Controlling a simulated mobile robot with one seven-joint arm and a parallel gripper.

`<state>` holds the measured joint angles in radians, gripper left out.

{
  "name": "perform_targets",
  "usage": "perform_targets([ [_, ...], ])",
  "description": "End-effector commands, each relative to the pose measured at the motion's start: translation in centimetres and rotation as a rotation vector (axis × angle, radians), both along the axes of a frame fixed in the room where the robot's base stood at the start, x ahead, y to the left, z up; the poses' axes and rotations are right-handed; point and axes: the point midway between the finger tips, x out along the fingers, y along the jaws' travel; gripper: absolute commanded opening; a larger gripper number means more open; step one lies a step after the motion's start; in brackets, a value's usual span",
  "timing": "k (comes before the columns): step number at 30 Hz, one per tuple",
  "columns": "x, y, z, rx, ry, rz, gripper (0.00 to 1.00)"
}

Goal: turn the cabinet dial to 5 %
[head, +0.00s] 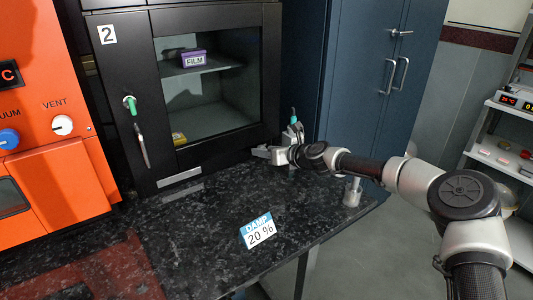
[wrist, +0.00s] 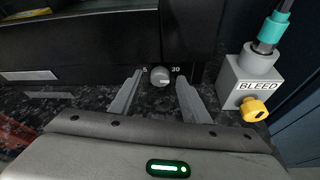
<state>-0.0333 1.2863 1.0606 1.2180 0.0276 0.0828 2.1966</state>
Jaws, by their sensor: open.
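The cabinet dial (wrist: 160,76) is a small round grey knob on the black cabinet's lower front. A "5" shows to its left and a "30" to its right. A pale mark shows low on the knob; its exact setting is too small to read. My gripper (wrist: 159,82) is open, with one finger to each side of the dial in the wrist view. I cannot tell whether the fingers touch it. In the head view my gripper (head: 262,153) is at the cabinet's lower right front, and the dial cannot be made out there.
The black cabinet (head: 170,165) has a glass door with a purple FILM box (head: 194,59) inside. A grey BLEED block with a yellow knob (wrist: 255,109) stands right of my gripper. A "DAMP 20 %" card (head: 258,231) is on the dark speckled counter (head: 190,250).

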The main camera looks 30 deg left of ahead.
Motion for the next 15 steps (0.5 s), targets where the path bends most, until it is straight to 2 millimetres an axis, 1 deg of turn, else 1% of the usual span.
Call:
perform_targets([
  [6,0.0,0.04,-0.01,0.0,0.0,0.0,0.42],
  [7,0.0,0.04,-0.01,0.0,0.0,0.0,0.41],
  [14,-0.01,0.03,0.01,0.0,-0.001,0.0,0.02],
  [15,0.0,0.02,0.0,0.0,-0.001,0.0,0.01],
])
